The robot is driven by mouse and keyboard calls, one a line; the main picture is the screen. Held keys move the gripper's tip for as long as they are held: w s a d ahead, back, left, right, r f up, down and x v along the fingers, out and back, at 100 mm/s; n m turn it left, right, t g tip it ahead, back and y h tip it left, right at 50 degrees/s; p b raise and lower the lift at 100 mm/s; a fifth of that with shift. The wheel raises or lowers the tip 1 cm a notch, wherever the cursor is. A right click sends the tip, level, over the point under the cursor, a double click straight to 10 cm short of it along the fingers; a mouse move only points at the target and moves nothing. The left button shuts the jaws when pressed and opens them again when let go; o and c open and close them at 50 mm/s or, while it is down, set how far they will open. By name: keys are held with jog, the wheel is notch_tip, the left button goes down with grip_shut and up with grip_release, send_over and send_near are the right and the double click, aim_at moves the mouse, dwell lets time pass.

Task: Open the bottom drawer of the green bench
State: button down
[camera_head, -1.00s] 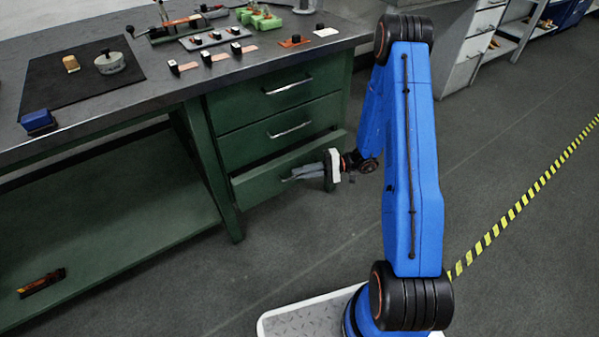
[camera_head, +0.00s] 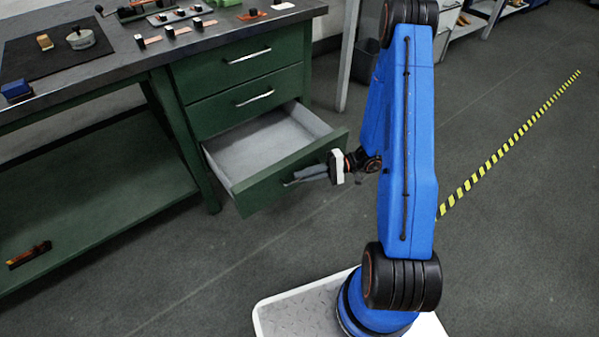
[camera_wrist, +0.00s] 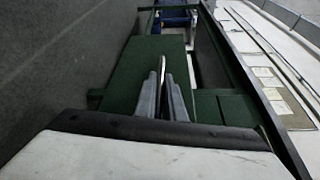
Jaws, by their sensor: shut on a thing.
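The green bench (camera_head: 212,187) has a column of drawers at its right end. Its bottom drawer (camera_head: 262,198) is pulled well out, and its pale empty inside shows. The upper two drawers, the top one (camera_head: 240,72) and the middle one (camera_head: 240,107), are closed. My gripper (camera_head: 295,178) is at the bottom drawer's front, shut on its handle (camera_head: 287,184), which the fingers mostly hide. In the wrist view my gripper's grey fingers (camera_wrist: 164,95) reach to the thin bright handle (camera_wrist: 162,72).
The bench top (camera_head: 110,75) holds a black mat (camera_head: 60,60), a blue block (camera_head: 17,90) and several small parts. An orange-and-black tool (camera_head: 28,255) lies on the lower shelf (camera_head: 100,215). The floor right of the drawer is clear up to a yellow-black stripe (camera_head: 500,152).

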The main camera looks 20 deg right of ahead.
dwell(0.3)
jog(key=c, duration=1.8)
grip_release()
jog(key=shift+c, duration=0.2)
jog(key=s+d+r, duration=0.1)
jog(key=d, duration=1.6)
jog(key=shift+s+d+r, duration=0.15)
jog(key=shift+d, duration=0.05)
jog(key=s+a+r+n+g+h, duration=0.2)
jog(key=s+a+r+h, duration=0.25)
jog(key=r, duration=0.45)
jog(key=s+a+r+n+g+h, duration=0.1)
jog(key=s+a+r+g+h, duration=0.35)
jog(key=r, duration=0.55)
jog(key=s+a+r+t+h, duration=0.4)
jog(key=s+r+t+h, duration=0.4)
jog(key=s+r, duration=0.5)
jog(key=shift+s+r+t, duration=0.2)
jog(key=shift+s+t, duration=0.2)
jog(key=shift+t, duration=0.65)
